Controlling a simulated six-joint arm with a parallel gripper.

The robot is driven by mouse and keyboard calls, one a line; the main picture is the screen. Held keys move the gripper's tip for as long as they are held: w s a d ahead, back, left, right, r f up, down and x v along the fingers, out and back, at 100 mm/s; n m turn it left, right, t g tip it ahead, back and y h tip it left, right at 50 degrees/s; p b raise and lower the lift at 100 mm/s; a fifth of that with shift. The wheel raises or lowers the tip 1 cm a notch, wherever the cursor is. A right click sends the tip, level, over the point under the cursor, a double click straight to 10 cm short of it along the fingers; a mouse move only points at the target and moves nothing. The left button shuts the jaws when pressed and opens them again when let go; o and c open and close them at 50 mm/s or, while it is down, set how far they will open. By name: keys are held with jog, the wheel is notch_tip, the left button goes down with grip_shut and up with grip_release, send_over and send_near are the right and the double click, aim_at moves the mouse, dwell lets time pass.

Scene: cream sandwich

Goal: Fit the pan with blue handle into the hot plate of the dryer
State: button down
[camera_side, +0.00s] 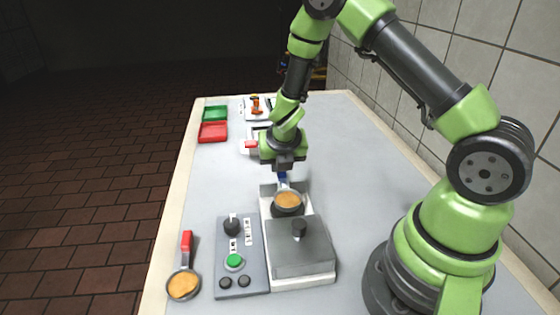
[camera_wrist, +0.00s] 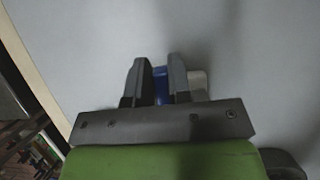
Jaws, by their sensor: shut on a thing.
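The pan with the blue handle (camera_side: 288,201) holds an orange-brown filling and is level or nearly so. It is at the back end of the white dryer (camera_side: 267,205), behind the grey block with a black knob (camera_side: 301,255). I cannot tell whether it rests on the hot plate or hovers just above it; the pan hides the plate. My gripper (camera_side: 284,170) points down behind the pan, shut on its blue handle. In the wrist view the blue handle (camera_wrist: 161,86) shows between the two fingers of my gripper (camera_wrist: 160,64); the pan's bowl is not visible there.
A grey control panel (camera_side: 225,268) with a black knob and green button stands left of the dryer. A pan with a red handle (camera_side: 184,284) lies at the front left. Green (camera_side: 215,113) and red (camera_side: 213,131) trays sit at the back left.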

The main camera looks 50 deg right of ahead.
aim_at(283, 180)
jog(key=shift+f, duration=0.85)
jog(key=c, duration=1)
grip_release()
jog(key=v, duration=1)
